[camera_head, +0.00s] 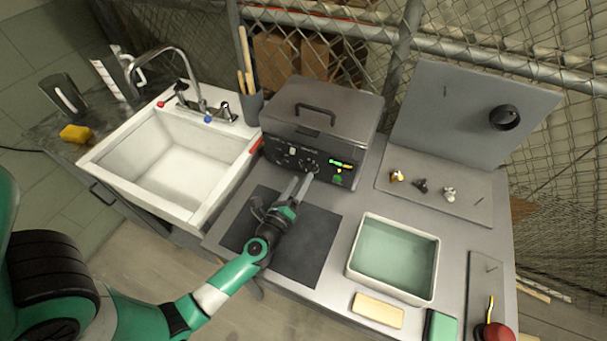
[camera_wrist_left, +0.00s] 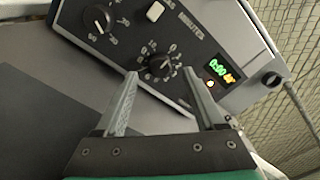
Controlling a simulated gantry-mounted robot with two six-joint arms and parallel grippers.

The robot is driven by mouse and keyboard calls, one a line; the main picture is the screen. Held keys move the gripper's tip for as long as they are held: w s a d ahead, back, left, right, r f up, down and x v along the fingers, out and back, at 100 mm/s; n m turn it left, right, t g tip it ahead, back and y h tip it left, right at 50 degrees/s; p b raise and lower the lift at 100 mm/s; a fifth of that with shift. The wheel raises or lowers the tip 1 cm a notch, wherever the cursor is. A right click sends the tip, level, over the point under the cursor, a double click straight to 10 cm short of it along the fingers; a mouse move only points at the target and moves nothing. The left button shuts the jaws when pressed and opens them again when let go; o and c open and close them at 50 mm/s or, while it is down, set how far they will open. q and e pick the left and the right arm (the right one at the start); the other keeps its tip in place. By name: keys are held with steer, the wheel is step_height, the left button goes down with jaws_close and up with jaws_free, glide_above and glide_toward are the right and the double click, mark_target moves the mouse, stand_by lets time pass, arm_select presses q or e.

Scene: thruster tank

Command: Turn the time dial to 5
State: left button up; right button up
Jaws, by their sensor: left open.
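The time dial (camera_wrist_left: 158,63) is a black knob with white numbers around it and the word MINUTES beside it, on the front panel of the dark grey tank (camera_head: 322,121). In the left wrist view its pointer seems to aim up and right; the number it marks is too small to read surely. My left gripper (camera_head: 302,176) is open in front of the panel. In the left wrist view its two fingers (camera_wrist_left: 161,84) are spread below the dial, one to each side, apparently not gripping it. A display (camera_wrist_left: 219,70) right of the dial is lit in green and orange. My right gripper is not visible.
Another knob (camera_wrist_left: 98,20) and a white switch (camera_wrist_left: 155,11) sit left of the dial. A black mat (camera_head: 310,248) lies below my arm. A sink (camera_head: 250,160) stands left, a water-filled tub (camera_head: 436,262) right.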

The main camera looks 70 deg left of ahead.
mark_target(308, 169)
arm_select(q)
steer(key=shift+x, duration=1.45)
steer(key=shift+c, duration=0.3)
jaws_close()
